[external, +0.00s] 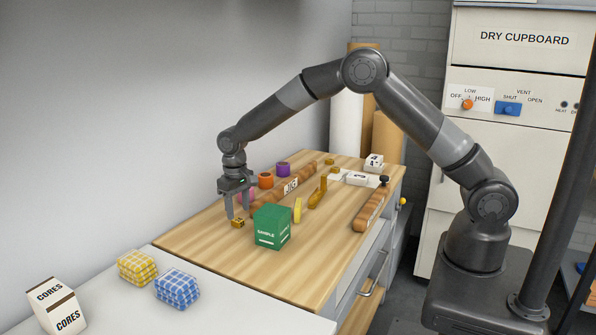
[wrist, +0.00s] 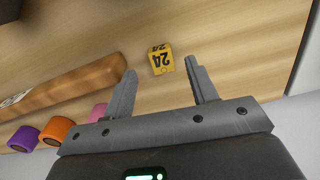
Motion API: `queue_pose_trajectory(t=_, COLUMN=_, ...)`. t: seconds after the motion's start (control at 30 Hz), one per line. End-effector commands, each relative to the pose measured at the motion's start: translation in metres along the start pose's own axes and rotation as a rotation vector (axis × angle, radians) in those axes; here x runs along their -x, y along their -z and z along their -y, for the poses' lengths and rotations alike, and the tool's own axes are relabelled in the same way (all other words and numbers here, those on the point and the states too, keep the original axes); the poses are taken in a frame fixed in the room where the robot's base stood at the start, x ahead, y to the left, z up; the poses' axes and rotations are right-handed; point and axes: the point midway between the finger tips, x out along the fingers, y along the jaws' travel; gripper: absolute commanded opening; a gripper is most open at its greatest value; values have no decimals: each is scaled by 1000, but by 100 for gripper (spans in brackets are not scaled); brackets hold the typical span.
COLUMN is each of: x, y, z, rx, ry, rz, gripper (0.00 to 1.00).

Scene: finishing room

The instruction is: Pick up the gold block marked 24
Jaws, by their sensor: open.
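The gold block marked 24 (wrist: 161,60) lies on the wooden worktop, small and dark-lettered. In the wrist view it sits just beyond the fingertips, between their lines and a little left of the right finger. In the external view the gold block (external: 238,223) is close below my gripper (external: 235,215), near the left part of the worktop. My gripper also shows in the wrist view (wrist: 162,80); its fingers are apart with nothing between them. I cannot tell the exact height gap between fingertips and block.
A green sample box (external: 272,227) stands close to the right of the block. A long brown roll (external: 271,193), orange (external: 266,180) and purple (external: 283,169) rolls lie behind. Yellow (external: 137,267) and blue (external: 177,288) checked bundles are on the white surface in front. The worktop left of the block is clear.

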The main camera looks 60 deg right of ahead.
Motion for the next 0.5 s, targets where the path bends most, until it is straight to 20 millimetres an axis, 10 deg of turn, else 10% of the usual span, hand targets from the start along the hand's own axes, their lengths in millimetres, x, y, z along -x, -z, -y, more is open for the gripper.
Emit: queue_pose_trajectory(t=0.5, x=-34, y=5, z=2, rx=0, ry=1, rz=-2, gripper=49)
